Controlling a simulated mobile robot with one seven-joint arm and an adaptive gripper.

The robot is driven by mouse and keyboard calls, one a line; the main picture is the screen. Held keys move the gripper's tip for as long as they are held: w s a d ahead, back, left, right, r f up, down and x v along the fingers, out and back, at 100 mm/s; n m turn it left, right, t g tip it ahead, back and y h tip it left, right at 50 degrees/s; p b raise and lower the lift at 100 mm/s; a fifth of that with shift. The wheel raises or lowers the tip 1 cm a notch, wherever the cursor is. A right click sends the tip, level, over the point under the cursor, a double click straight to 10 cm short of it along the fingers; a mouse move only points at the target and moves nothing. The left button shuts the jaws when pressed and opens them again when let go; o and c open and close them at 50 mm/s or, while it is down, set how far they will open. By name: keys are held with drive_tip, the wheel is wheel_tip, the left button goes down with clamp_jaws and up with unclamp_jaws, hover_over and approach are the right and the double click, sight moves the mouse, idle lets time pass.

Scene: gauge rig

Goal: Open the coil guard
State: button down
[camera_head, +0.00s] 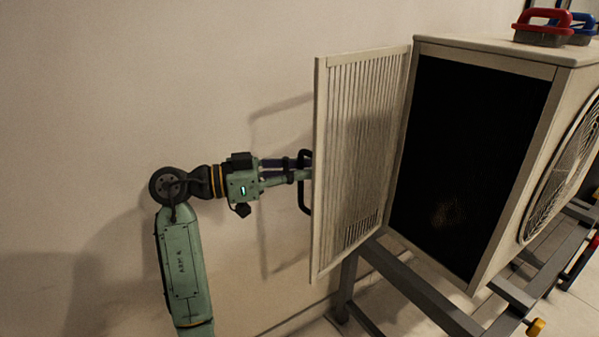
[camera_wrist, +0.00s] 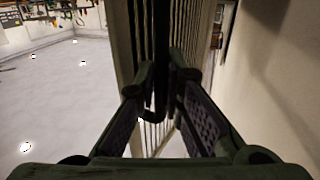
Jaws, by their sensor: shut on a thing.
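The coil guard (camera_head: 362,150) is a pale slatted panel hinged on the left edge of the outdoor unit (camera_head: 568,85). It stands swung well out from the unit, and the dark coil face (camera_head: 465,150) is exposed. A black handle (camera_head: 304,205) is on the guard's outer side. My gripper (camera_head: 303,170) is shut on the handle, reaching it from the left. In the wrist view the handle (camera_wrist: 161,60) runs between my two fingers (camera_wrist: 163,95), with the guard's slats (camera_wrist: 139,40) behind it. The handle's held part is partly hidden by the fingers.
A red-handled brush (camera_head: 542,30) and a blue-handled one (camera_head: 584,28) lie on top. A plain wall (camera_head: 130,80) is close behind my arm and the guard.

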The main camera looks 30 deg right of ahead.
drive_tip(key=c, duration=1.7)
unclamp_jaws()
drive_tip(key=shift+d, duration=0.1)
drive_tip(key=v, duration=1.2)
drive_tip(key=shift+s, duration=0.1)
